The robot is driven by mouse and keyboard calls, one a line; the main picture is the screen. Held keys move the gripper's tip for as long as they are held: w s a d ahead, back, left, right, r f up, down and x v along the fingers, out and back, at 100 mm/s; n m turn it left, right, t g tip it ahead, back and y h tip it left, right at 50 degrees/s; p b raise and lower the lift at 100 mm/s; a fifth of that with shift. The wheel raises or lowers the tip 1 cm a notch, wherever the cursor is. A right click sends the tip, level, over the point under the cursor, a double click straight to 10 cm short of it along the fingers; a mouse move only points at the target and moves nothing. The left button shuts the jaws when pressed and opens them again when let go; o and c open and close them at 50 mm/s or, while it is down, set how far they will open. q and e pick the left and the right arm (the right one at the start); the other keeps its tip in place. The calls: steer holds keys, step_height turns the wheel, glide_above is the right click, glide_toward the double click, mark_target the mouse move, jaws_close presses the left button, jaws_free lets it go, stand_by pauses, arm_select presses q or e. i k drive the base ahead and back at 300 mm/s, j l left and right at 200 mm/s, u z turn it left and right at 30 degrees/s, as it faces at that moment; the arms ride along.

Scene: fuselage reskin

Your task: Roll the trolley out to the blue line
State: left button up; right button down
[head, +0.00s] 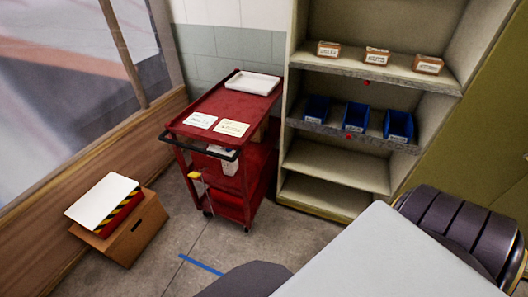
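The red trolley (216,116) stands on the concrete floor against the tiled wall, left of the shelf unit. It is upright on casters, with a black handle bar at its near end. A white tray (252,83) and two labelled cards lie on its top. The blue line (201,265) is a short strip on the floor in front of the trolley, and the trolley stands behind it. Neither of my grippers shows in the head view.
A shelf unit (340,165) with small boxes and blue bins stands close at the trolley's right. A cardboard box (135,230) with a striped item and white panel sits at left. My own body fills the lower right. Floor around the blue line is open.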

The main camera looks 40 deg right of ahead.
mark_target(255, 158)
steer(key=z, duration=1)
